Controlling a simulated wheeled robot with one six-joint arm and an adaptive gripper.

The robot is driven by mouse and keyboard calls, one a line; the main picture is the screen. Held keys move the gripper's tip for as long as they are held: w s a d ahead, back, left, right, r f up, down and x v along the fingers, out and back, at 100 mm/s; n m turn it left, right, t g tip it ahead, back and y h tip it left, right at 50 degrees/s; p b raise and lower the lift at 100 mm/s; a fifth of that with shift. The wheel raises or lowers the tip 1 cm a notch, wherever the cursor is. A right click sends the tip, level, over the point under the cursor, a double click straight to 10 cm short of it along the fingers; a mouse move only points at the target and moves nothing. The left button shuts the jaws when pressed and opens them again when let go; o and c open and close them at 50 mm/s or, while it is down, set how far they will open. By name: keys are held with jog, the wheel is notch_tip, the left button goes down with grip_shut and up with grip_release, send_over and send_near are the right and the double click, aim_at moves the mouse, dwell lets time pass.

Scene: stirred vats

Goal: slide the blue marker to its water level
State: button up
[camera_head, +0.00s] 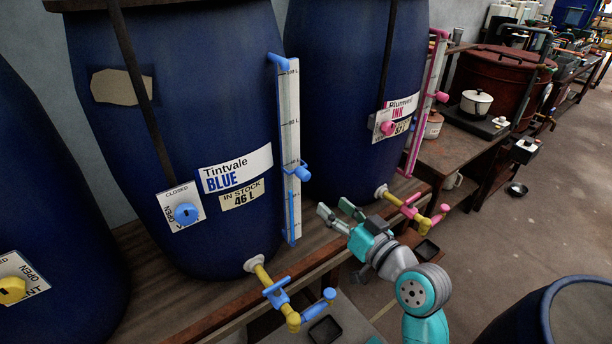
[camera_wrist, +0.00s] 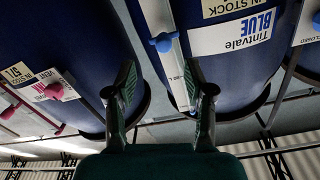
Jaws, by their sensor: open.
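The blue marker (camera_head: 302,173) is a knob on the upright white gauge (camera_head: 289,110) at the right side of the blue vat labelled Tintvale BLUE. A blue column shows in the lower gauge, its top seeming a little below the marker. The label below the name reads 46 L. My gripper (camera_head: 338,212) is open and empty, below and right of the marker and apart from it. In the upside-down wrist view, the marker (camera_wrist: 163,42) lies beyond and between the spread fingers of my gripper (camera_wrist: 160,82). The gauge's finer marks are too small to read.
A blue tap (camera_head: 277,293) on a yellow spout sticks out below the vat. The vat labelled INK (camera_head: 340,90) stands to the right, with a pink gauge (camera_head: 425,105) and pink tap (camera_head: 410,207). A blue knob (camera_head: 186,213) sits on the vat front. Open floor lies at right.

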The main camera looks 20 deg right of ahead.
aim_at(307, 178)
jog(key=shift+y, duration=0.3)
jog(key=x, duration=0.4)
jog(key=r+x, duration=0.1)
jog(key=x, duration=0.6)
jog(key=shift+w+r, duration=0.3)
jog(key=shift+r, duration=0.05)
jog(key=shift+c, duration=0.2)
jog(key=shift+f, duration=0.1)
grip_shut()
